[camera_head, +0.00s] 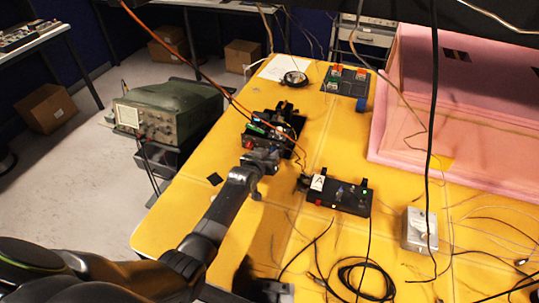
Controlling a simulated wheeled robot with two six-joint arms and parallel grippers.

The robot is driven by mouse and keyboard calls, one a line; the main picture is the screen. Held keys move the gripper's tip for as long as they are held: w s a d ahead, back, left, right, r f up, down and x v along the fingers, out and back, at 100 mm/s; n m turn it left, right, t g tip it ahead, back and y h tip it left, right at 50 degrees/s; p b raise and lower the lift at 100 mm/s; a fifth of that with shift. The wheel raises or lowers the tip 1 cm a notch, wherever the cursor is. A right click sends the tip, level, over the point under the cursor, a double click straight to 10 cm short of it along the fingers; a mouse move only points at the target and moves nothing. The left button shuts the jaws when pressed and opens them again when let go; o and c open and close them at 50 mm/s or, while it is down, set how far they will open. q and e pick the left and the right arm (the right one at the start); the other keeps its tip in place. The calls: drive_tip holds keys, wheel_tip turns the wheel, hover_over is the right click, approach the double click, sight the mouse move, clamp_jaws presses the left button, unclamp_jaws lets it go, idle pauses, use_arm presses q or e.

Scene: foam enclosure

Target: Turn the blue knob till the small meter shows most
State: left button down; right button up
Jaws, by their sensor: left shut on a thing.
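My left gripper (262,155) reaches in over the yellow table and is shut at the near side of a black device (292,120) with a pale round face and a green part. The jaws cover what they hold; from its place it looks to be the blue knob, but its colour is hidden. I cannot read a small meter's needle on this device. A second black box (345,196) with a white "A" label, a red button and small knobs stands to the right, apart from the gripper. A dark grey part at the bottom edge looks like my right gripper (272,290); its jaws are unclear.
A grey box (419,229) and loose cables lie at the right and front. A pink foam enclosure (460,100) stands at the back right. A round dial (293,78) and a dark board (345,81) lie at the back. A green oscilloscope (165,112) stands left of the table.

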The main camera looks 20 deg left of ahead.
idle(0.3)
use_arm(q)
drive_tip(key=c, duration=1.3)
unclamp_jaws()
drive_tip(key=shift+o, duration=0.2)
drive_tip(key=shift+s, duration=0.1)
drive_tip(key=b+v, duration=0.2)
drive_tip(key=v, duration=1.5)
drive_tip(key=shift+a+r, duration=0.15)
drive_tip(key=shift+a, duration=0.05)
